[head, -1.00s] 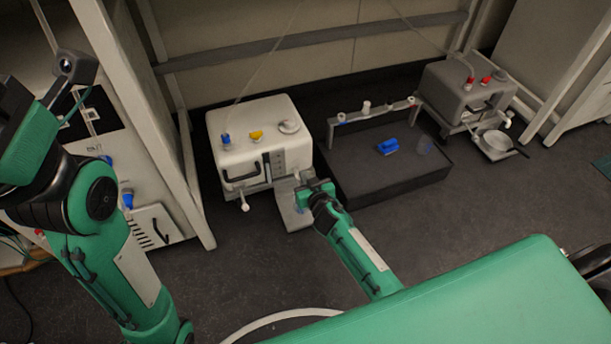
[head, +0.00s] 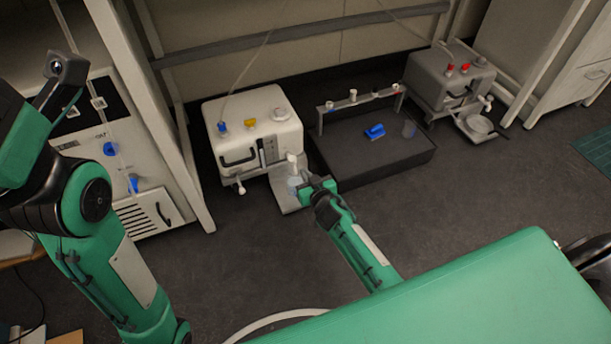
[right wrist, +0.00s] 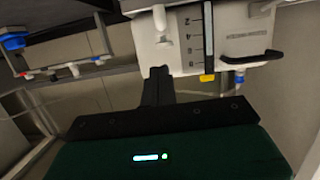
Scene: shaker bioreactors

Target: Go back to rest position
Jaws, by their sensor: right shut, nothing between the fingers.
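My right gripper (head: 305,184) is shut and empty in front of the white shaker machine (head: 285,137), just right of a clear bottle (head: 293,184). The bottle stands upright on the machine's front plate (head: 279,192); the gripper appears apart from it, though the gap is hard to judge. In the right wrist view the closed dark fingers (right wrist: 157,86) point toward the white machine (right wrist: 222,55), which has a scale and a black handle. My left arm fills the left of the head view; its fingers are not visible.
A grey machine (head: 428,80) with a dish (head: 479,125) stands at the back right. A white frame post (head: 165,130) rises left of the white machine. Floor in front is clear.

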